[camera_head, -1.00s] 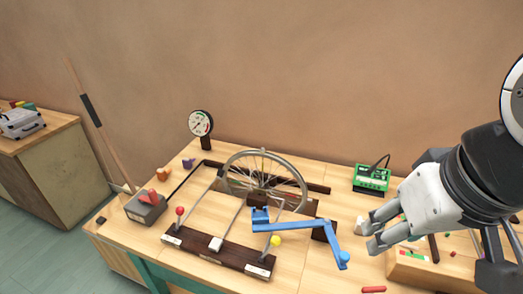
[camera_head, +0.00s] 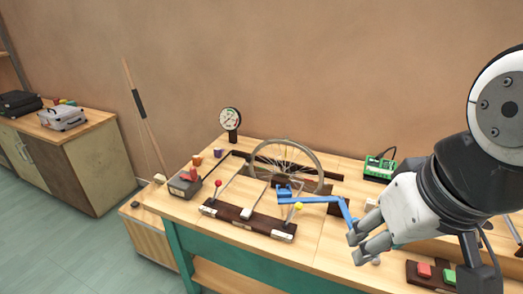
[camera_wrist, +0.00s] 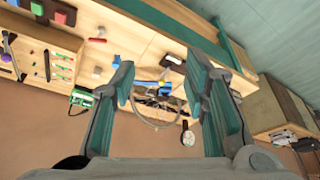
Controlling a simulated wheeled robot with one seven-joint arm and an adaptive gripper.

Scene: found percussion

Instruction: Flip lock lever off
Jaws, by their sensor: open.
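A dark base board (camera_head: 262,226) on the workbench carries a red-knobbed lever (camera_head: 218,183) at its left end and a yellow-knobbed lever (camera_head: 298,206) at its right end. Small labels on the board are unreadable, so I cannot tell which is the lock lever. My gripper (camera_head: 355,247) is open and empty, to the right of the yellow knob and apart from it. In the wrist view my gripper (camera_wrist: 160,72) spreads around empty space, with the bench mechanism small and far between its fingers.
A spoked wheel (camera_head: 318,162) stands behind the levers. A blue crank arm (camera_head: 322,199) reaches right toward my gripper. A dial gauge (camera_head: 230,119), a grey box (camera_head: 182,188) and a green device (camera_head: 378,171) stand around it. Free floor (camera_head: 75,215) lies at left.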

